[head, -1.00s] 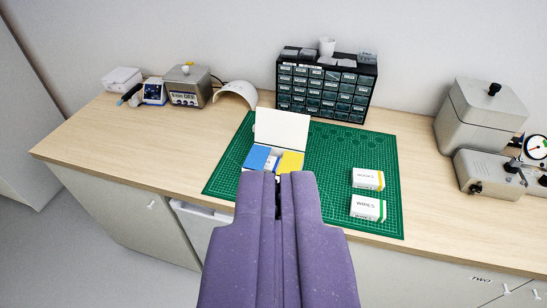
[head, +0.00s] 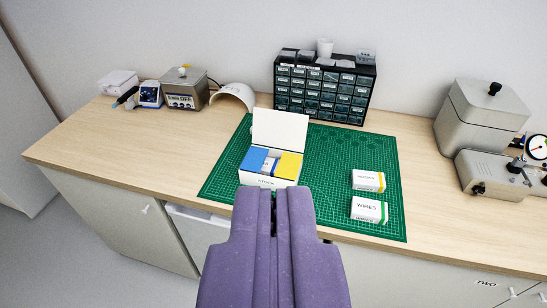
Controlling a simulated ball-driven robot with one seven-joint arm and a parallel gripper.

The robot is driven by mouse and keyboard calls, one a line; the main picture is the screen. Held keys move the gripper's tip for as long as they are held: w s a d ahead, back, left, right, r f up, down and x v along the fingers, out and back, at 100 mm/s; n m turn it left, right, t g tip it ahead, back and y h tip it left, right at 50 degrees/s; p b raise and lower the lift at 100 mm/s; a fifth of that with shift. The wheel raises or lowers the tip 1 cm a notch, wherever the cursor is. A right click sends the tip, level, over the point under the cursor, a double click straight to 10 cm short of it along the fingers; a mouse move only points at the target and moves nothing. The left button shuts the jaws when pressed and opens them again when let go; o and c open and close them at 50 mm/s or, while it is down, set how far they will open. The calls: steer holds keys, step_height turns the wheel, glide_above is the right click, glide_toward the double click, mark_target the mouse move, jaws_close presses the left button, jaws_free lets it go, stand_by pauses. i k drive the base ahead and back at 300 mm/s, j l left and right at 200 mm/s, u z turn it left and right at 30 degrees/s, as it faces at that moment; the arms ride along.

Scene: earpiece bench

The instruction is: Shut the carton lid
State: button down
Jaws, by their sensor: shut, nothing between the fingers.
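The white carton (head: 269,182) stands on the green cutting mat. Its lid (head: 280,128) is open, standing up at the back and leaning a little backward. Inside are a blue box (head: 254,160) at the left and a yellow box (head: 288,165) at the right, with a small whitish item (head: 270,164) between them. My gripper (head: 266,190) is shut and empty, in front of the carton in the picture. It overlaps the carton's lower front edge, and I cannot tell whether it touches.
Two small white boxes, an upper one (head: 368,181) and a lower one (head: 369,210), lie on the green mat (head: 330,195) to the right. A dark drawer cabinet (head: 325,92) stands behind the mat. Grey machines (head: 484,120) stand at the far right.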

mark_target(281, 129)
steer(key=i, duration=0.9)
steer(key=i+j+z, duration=0.15)
steer(key=i, duration=0.75)
